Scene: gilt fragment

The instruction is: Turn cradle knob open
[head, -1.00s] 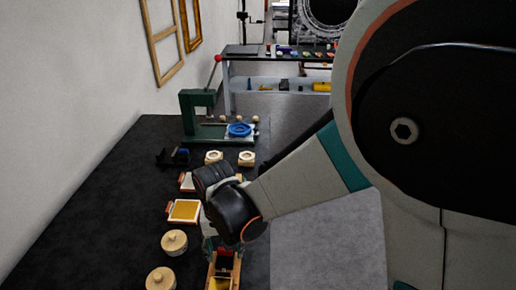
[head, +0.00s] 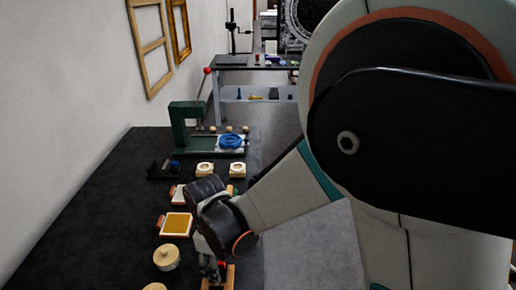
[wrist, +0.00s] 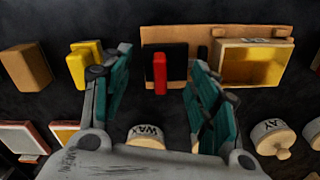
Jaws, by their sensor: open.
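The cradle is a wooden board seen in the wrist view (wrist: 215,32), with a black block (wrist: 181,55) on it. An upright red knob (wrist: 160,74) stands in front of the black block. My gripper (wrist: 157,70) is open, with one teal-and-grey finger on each side of the red knob. Both fingers look apart from the knob, though the depth gap is hard to judge. In the head view the gripper (head: 211,268) is over the near end of the dark bench, and the cradle (head: 230,276) is partly hidden and cut off by the lower edge.
A wooden box with a yellow inside (wrist: 252,65) is right of the knob. A yellow block (wrist: 86,64) and a tan block (wrist: 27,67) are left. Lidded jars (wrist: 271,138) and framed trays (head: 176,224) lie nearby. A green press (head: 185,127) stands farther back.

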